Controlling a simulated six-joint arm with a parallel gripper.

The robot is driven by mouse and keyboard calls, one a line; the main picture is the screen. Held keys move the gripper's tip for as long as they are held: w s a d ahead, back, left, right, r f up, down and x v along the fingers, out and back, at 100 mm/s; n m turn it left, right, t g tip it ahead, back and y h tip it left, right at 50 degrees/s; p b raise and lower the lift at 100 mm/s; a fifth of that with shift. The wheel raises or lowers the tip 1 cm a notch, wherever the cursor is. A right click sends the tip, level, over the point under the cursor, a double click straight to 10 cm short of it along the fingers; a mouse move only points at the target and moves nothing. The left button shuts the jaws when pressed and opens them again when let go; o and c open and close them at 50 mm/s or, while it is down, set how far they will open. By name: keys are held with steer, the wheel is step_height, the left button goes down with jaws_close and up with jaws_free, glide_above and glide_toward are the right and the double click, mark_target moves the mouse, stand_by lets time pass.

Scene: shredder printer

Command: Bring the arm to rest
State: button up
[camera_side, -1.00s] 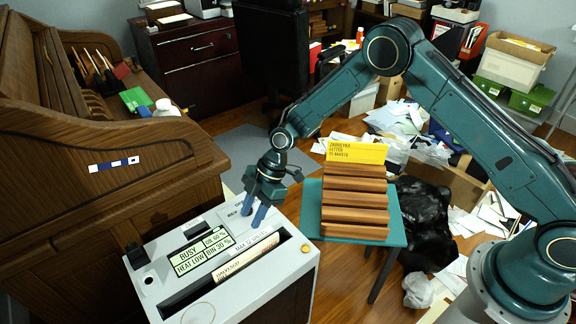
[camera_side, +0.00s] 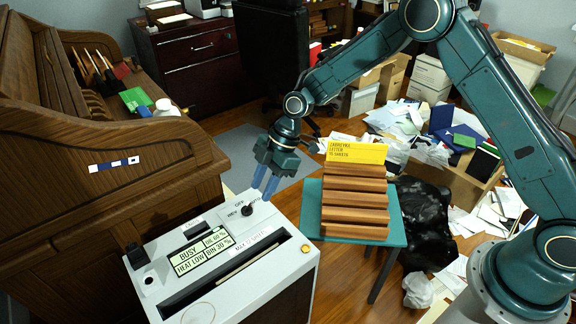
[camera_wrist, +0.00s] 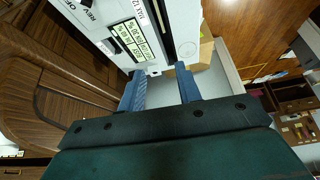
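My gripper (camera_side: 266,188) is up in the air over the back right corner of the shredder (camera_side: 290,262) in the side view. Its two blue fingers are apart with nothing between them, as the wrist view (camera_wrist: 161,88) also shows. The dark knob (camera_side: 247,209) on the shredder's top is just below and left of the fingertips, and they look clear of it. The panel (camera_side: 200,250) reads BUSY, heat low, bin 30%. A thin pale strip of paper (camera_side: 247,263) shows in the long slot.
A wooden rack (camera_side: 354,200) with a yellow letter (camera_side: 356,152) stands on a teal stool (camera_side: 312,212) right of the shredder. A wooden desk (camera_side: 150,165) stands at left. Papers and a black bag (camera_side: 422,215) clutter the floor at right.

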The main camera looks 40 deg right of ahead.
steer(key=s+d+r+m+t+h, duration=0.15)
steer(key=s+d+r+m, duration=0.3)
steer(key=r, duration=0.55)
steer(key=s+d+r+m+t+h, duration=0.1)
steer(key=s+d+r+m+t, duration=0.15)
steer(key=s+d+r, duration=0.6)
steer(key=s+d+r+m+h, duration=0.1)
steer(key=s+d+r+m, duration=0.1)
steer(key=s, duration=0.4)
steer(key=s+d+r+m+h, duration=0.1)
steer(key=s+d+r+m, duration=0.1)
steer(key=s+m, duration=0.2)
steer(key=s+d+r+m+t+h, duration=0.1)
steer(key=s+d+r+m, duration=0.1)
steer(key=s, duration=0.7)
steer(key=shift+r+m, duration=0.5)
steer(key=shift+m, duration=0.6)
